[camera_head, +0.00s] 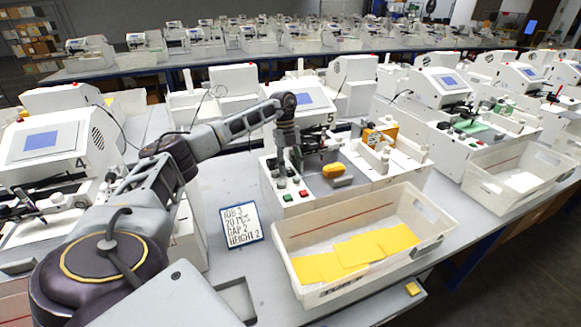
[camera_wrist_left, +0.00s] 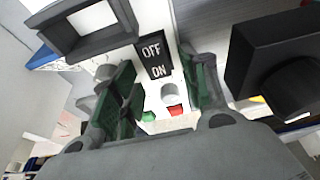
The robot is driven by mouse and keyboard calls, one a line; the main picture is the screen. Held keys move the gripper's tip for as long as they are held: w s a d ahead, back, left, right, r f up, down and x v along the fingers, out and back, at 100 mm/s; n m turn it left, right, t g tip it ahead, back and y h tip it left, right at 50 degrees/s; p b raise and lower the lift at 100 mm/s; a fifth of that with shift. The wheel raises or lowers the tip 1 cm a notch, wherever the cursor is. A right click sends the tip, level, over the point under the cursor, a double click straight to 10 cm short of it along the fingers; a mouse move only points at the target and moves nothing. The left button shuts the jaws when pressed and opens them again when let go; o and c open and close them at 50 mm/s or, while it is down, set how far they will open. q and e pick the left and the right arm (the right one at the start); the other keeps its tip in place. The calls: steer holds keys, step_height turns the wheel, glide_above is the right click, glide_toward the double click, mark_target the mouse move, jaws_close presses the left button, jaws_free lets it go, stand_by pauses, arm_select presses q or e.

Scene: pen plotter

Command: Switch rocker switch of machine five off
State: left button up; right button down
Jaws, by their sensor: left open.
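Machine five (camera_head: 303,98) stands mid-scene in the head view, with a blue screen and the number 5. Its rocker switch (camera_wrist_left: 154,57) is black with white OFF and ON lettering in the left wrist view; which side is pressed I cannot tell. My left gripper (camera_head: 299,160) is over the machine's front panel, and its arm hides part of the machine. In the left wrist view its green-padded fingers (camera_wrist_left: 160,82) are open and empty, one on each side of the switch; contact is not clear. My right gripper is not in view.
A green button (camera_wrist_left: 148,116), a red button (camera_wrist_left: 175,110) and a pale knob (camera_wrist_left: 168,92) lie near the switch. A white bin (camera_head: 437,243) with yellow sheets stands in front. A job sign (camera_head: 241,226) is at its left. Machine four (camera_head: 48,145) is further left.

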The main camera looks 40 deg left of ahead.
arm_select(q)
steer(key=v, duration=1.2)
stand_by(0.3)
steer(key=shift+d, duration=0.1)
stand_by(0.6)
